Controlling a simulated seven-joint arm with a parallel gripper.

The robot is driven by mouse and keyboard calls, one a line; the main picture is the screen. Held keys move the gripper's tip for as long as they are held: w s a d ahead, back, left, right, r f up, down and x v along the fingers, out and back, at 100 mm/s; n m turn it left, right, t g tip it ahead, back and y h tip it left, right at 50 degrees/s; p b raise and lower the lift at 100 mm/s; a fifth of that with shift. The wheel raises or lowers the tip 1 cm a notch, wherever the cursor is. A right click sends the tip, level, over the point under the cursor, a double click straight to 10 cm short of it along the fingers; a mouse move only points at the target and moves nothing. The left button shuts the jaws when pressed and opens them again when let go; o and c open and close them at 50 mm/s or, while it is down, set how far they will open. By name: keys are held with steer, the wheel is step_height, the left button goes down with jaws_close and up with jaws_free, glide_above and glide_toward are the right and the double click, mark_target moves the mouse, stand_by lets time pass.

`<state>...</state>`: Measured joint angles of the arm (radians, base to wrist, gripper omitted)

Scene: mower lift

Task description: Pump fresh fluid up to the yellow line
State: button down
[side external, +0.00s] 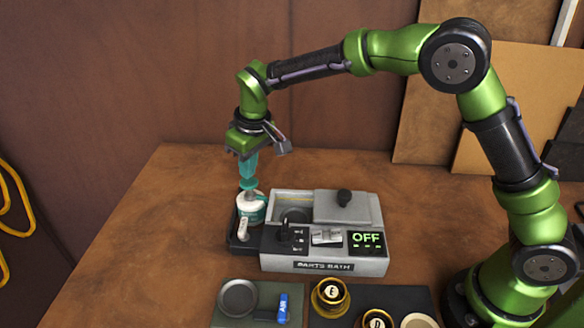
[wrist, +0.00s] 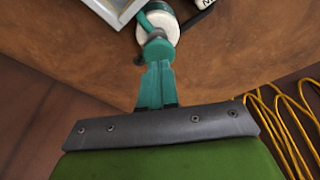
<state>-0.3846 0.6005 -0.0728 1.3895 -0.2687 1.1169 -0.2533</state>
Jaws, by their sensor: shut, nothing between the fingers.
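A white pump bottle (side external: 251,208) with a teal pump head (side external: 248,187) stands at the left end of the grey parts bath (side external: 330,266). My gripper (side external: 247,178) has teal fingers, pointing down and shut with nothing between them. The fingertips are right over the pump head, touching it or nearly so; I cannot tell which. In the wrist view, the shut fingers (wrist: 156,70) line up with the pump head (wrist: 158,50), and the bottle (wrist: 160,28) is below it. The bath's basin (side external: 293,214) is partly visible behind its front panel.
The bath has a grey lid (side external: 342,206) with a black knob and a display (side external: 364,241) reading OFF. In front lie a tray with a round grey dish (side external: 238,298), a blue AIR tool (side external: 283,308) and brass pieces (side external: 330,296). The table's left side is clear.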

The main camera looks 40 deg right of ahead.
mark_target(249, 182)
steer(key=shift+f, duration=0.1)
stand_by(0.4)
steer(key=shift+f, duration=1.75)
steer(key=shift+r, duration=2.85)
steer(key=shift+f, duration=0.2)
steer(key=s+d+r+m+t, duration=0.1)
steer(key=s+d+r+m, duration=0.1)
steer(key=s, duration=0.7)
steer(key=s+d+r+m+t+y, duration=0.1)
steer(key=s+d+r+m+t, duration=0.1)
steer(key=s+d+r, duration=0.2)
steer(key=s+d+r+m+t, duration=0.2)
steer(key=s+d, duration=0.6)
steer(key=s, duration=0.5)
steer(key=shift+s+r+m, duration=0.4)
steer(key=shift+r+m, duration=0.1)
steer(key=shift+r, duration=0.45)
